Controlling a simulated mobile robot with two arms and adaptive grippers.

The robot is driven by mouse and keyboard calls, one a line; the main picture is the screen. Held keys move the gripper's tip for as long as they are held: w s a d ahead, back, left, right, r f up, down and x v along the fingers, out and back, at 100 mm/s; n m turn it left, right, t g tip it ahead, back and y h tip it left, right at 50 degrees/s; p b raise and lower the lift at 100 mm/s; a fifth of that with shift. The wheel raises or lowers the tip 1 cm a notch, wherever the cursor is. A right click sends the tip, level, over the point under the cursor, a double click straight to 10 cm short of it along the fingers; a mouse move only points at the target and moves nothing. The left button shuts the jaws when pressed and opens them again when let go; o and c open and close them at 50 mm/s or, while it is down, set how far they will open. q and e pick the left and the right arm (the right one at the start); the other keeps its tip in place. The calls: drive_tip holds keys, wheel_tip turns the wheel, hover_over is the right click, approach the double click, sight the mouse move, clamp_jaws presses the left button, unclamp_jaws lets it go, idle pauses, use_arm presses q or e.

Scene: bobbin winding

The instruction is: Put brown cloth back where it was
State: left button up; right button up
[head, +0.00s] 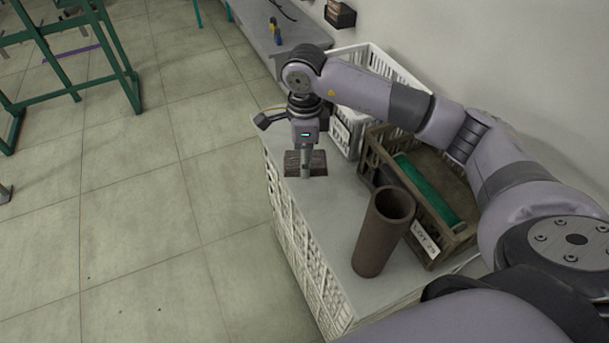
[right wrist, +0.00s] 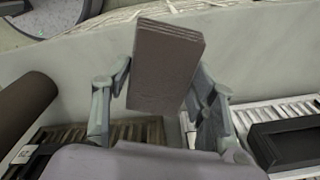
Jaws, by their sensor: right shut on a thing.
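The brown cloth (head: 292,163) is a small, flat, folded dark-brown block. It is between the fingers of my right gripper (head: 306,168), which points down over the left part of the pale top. In the right wrist view the cloth (right wrist: 165,65) shows layered edges, and the fingers of my right gripper (right wrist: 162,80) stand on both sides of it. The gripper is shut on it. I cannot tell whether the cloth touches the top or hangs just above it. My left gripper is not in view.
A brown tube (head: 372,240) stands on the pale top (head: 330,215). Right of it is a slatted wooden crate (head: 432,245) tagged "LOT 29", holding a green roll (head: 425,188). White crates (head: 372,58) stand behind. The top's front-left area is clear; open floor lies left.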

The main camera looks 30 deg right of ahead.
sight(304, 185)
wheel_tip(304, 185, down, 7)
idle(0.4)
drive_tip(key=shift+f, duration=0.2)
drive_tip(key=o, duration=1.1)
drive_tip(key=shift+o, duration=0.2)
drive_tip(key=shift+r, duration=0.1)
